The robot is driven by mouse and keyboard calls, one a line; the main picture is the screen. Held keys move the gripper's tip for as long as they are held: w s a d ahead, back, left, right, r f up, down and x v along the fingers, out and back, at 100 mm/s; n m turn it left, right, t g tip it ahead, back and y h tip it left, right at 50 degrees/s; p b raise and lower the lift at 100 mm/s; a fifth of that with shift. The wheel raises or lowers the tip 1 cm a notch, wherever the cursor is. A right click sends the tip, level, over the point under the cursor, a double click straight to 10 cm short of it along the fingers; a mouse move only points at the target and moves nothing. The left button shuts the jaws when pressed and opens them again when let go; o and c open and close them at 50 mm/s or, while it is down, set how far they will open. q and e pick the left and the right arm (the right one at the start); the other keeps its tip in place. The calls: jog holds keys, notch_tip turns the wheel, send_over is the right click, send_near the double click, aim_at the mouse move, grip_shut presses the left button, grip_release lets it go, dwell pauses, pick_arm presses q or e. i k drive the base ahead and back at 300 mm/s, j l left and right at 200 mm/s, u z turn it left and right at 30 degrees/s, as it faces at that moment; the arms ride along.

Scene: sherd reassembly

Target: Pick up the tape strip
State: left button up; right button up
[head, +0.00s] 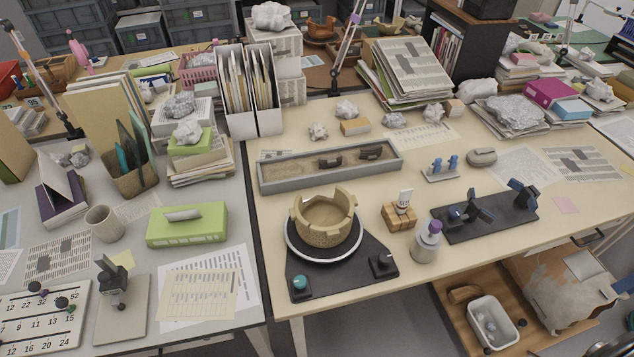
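I cannot make out a tape strip for certain; it may be too small or hidden. A tan, partly rebuilt pot (325,237) with a jagged rim sits on a round turntable on a black base (340,281). Behind it, a long grey tray of sand (290,171) holds two dark sherds, one (330,161) near its middle and one (371,152) further right. A black board (490,231) with dark blue clamp-like parts lies to the right. Neither of my grippers is in view.
A white tube (404,199) stands in a wooden block (398,217), beside a purple-capped bottle (426,246). A small stand with blue pieces (440,168) is behind. A green box (187,225) and a mug (104,223) are on the left grey table. Paper piles crowd the back.

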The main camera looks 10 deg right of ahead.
aim_at(453, 160)
jog(key=z, duration=1.3)
